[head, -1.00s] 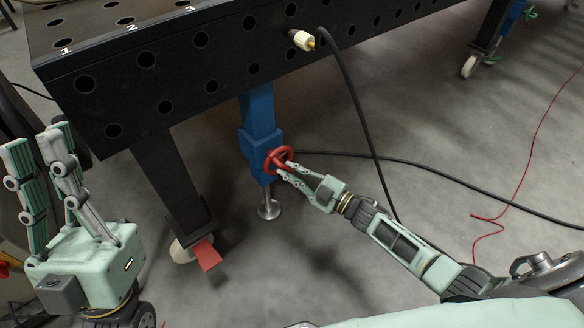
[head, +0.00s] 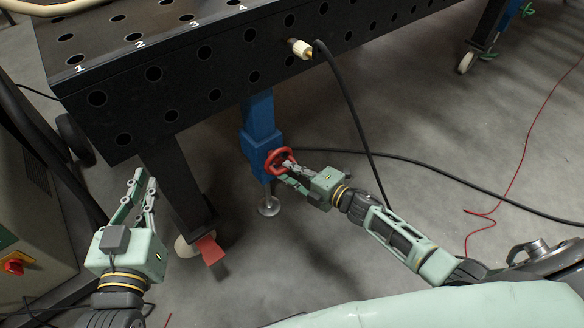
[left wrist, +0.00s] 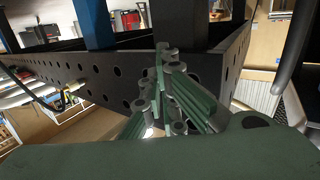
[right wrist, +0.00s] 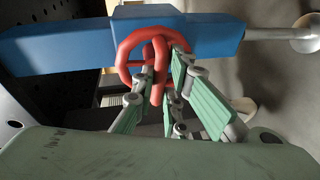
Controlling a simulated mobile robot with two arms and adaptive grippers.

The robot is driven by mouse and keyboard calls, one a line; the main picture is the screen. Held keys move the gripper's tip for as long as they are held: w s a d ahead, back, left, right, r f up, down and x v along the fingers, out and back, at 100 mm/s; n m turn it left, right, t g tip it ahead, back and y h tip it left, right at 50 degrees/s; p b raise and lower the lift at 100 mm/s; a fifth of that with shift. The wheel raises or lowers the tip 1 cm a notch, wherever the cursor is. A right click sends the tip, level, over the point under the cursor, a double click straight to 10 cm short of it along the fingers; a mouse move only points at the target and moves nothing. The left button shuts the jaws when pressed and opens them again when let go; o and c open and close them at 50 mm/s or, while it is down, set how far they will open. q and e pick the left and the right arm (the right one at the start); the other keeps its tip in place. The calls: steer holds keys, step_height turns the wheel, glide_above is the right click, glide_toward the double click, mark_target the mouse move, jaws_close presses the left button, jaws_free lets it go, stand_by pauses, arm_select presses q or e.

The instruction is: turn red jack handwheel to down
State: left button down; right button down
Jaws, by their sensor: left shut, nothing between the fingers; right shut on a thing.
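The red handwheel (head: 281,160) sits on the side of the blue jack (head: 261,140) under the black table. In the right wrist view the red wheel (right wrist: 152,62) stands in front of the blue jack body (right wrist: 212,38). My right gripper (head: 287,171) is shut on the wheel's rim; its fingers (right wrist: 164,75) lie on both sides of the red rim. The jack's round steel foot (head: 268,207) is on or just above the floor; I cannot tell which. My left gripper (head: 146,183) is shut and empty, pointing up, left of the table leg.
The black perforated table (head: 180,92) overhangs the jack. A table leg with a red pedal (head: 210,250) and caster stands to the left. A black hose (head: 349,105) hangs from the table edge to the right. A cabinet with a red knob (head: 15,266) is at far left.

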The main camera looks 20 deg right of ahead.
arm_select(q)
steer(key=shift+s+a+f+g, duration=0.1)
steer(key=shift+f+g, duration=0.15)
steer(key=shift+f, duration=0.2)
steer(key=shift+s+a+f+g, duration=0.1)
steer(key=shift+f+g, duration=0.15)
steer(key=shift+f, duration=0.15)
arm_select(e)
steer(key=shift+n, duration=0.3)
steer(key=c, duration=1.8)
jaws_free()
steer(key=shift+o, duration=0.2)
arm_select(q)
steer(key=shift+d, duration=0.1)
arm_select(e)
steer(key=shift+s, duration=0.1)
steer(key=v, duration=1.2)
steer(key=shift+r, duration=0.1)
